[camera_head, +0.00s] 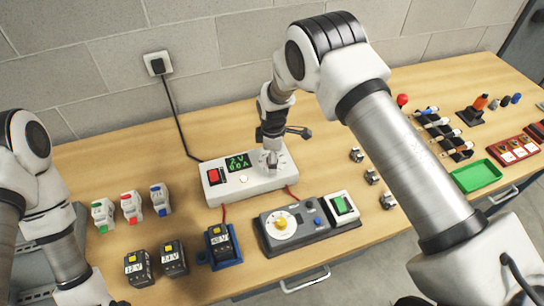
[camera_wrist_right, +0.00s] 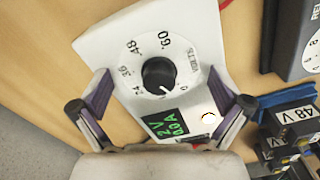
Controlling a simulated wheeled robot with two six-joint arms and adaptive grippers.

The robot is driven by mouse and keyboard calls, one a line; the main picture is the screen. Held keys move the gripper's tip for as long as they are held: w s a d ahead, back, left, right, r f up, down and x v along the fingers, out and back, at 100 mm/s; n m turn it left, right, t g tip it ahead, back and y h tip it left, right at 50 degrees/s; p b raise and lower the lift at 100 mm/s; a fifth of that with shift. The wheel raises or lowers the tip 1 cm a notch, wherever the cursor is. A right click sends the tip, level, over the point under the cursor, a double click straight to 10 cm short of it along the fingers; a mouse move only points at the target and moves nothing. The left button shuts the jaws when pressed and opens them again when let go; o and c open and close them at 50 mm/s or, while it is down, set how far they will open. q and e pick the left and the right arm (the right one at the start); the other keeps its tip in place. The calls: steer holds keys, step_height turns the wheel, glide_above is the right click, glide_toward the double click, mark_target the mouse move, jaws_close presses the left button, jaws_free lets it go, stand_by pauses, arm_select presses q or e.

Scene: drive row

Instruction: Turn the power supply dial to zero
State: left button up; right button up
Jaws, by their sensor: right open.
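The power supply (camera_head: 215,193) is a white box with a red switch and a green-lit display (camera_head: 238,162) that reads about 2 V. Its dial (camera_wrist_right: 159,75) is a black round knob on a white scale in the right wrist view. The knob's light mark points down toward the display side. My right gripper (camera_head: 270,158) is directly over the dial end of the box, which it partly hides in the head view. In the wrist view its two purple-padded fingers are spread wide on either side of the knob, apart from it. My left arm shows at the lower left; its gripper is out of frame.
A grey unit with a yellow dial (camera_head: 282,222) and a green rocker switch (camera_head: 342,205) stand in front. Battery-like blocks (camera_head: 220,242) and coloured breakers (camera_head: 131,206) stand left. A green tray (camera_head: 475,175) lies right. A black cord (camera_head: 177,110) runs to the wall socket.

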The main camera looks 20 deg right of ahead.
steer(key=shift+w+r+p, duration=0.1)
steer(key=shift+r+p, duration=2.3)
steer(key=shift+r, duration=1.15)
steer(key=shift+f, duration=0.15)
